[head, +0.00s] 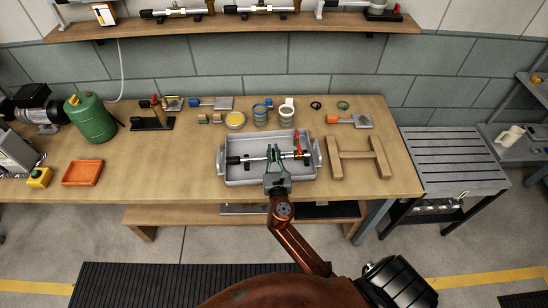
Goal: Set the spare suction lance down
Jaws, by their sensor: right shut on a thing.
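The suction lance (257,158) is a thin pale rod with a dark end at the left and dark and red fittings at the right. It lies crosswise over or in the grey tray (230,174) on the workbench. My right gripper (275,152) reaches in from the front and is shut on the lance near its middle. The fingers hide part of the rod. I cannot tell whether the lance touches the tray floor. My left gripper is not in view.
A wooden stand (357,157) is right of the tray. Tins and small tools line the bench behind it. A green tank (91,118) and an orange tray (83,172) are at the left. Similar lances lie on the shelf (230,27).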

